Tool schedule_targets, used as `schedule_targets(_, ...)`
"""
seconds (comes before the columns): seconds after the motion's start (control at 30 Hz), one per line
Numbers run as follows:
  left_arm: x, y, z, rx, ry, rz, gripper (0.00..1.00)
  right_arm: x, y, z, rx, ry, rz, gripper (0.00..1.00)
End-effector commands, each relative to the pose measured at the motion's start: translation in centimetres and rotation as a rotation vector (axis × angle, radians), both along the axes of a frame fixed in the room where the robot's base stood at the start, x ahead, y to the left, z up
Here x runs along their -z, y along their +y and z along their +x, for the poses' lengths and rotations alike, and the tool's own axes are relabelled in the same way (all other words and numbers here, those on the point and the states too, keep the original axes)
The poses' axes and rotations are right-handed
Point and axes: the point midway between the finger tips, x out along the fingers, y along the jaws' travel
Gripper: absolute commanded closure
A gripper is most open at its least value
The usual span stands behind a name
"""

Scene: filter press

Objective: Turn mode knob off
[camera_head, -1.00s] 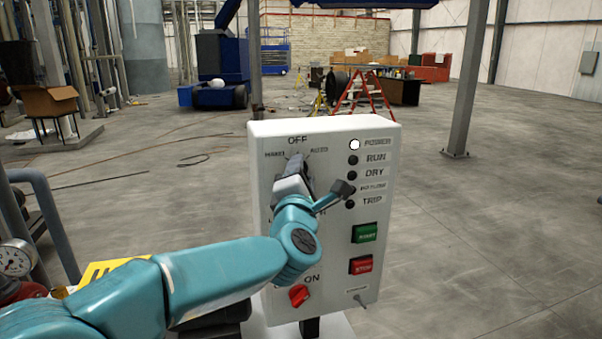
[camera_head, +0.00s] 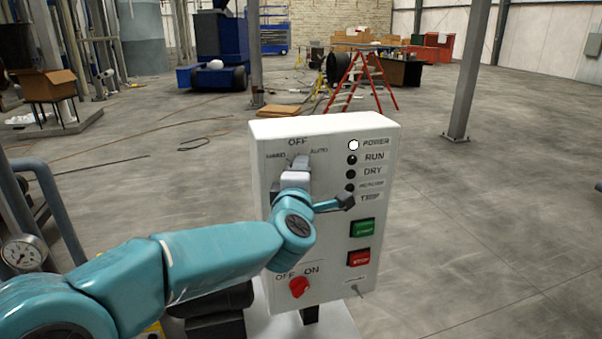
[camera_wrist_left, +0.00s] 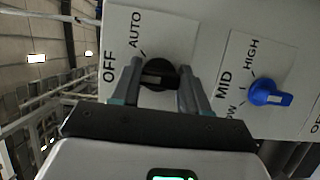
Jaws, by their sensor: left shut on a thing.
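The mode knob (camera_wrist_left: 158,74) is a dark round knob with a lighter bar on a white control panel (camera_head: 330,225). The labels OFF and AUTO show beside it in the left wrist view; HAND, OFF and AUTO stand above it in the head view. My left gripper (camera_head: 299,163) is at the knob, its fingers closed on opposite sides of it, as the left wrist view (camera_wrist_left: 158,85) also shows. The gripper hides most of the knob in the head view. I cannot tell exactly which label the knob points to. My right gripper is in neither view.
A blue knob (camera_wrist_left: 270,93) marked MID and HIGH is beside the mode knob. A red OFF/ON switch (camera_head: 299,287), a green START button (camera_head: 363,229) and a red STOP button (camera_head: 359,258) are lower on the panel. A gauge (camera_head: 22,252) and pipes stand at left.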

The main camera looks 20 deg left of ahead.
Motion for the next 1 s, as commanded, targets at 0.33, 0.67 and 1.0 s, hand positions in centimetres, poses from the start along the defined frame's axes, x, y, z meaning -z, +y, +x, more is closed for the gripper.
schedule_targets(0.33, -0.1, -0.1, 0.0, 0.000, -0.003, 0.001, 0.30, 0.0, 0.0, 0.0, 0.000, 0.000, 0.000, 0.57)
schedule_targets(0.67, 0.0, -0.1, -0.3, 0.000, -0.002, -0.001, 0.30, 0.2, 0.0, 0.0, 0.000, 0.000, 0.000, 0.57)
schedule_targets(1.0, 0.2, -1.7, -7.5, 0.004, -0.005, -0.002, 0.30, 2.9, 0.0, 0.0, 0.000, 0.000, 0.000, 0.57)
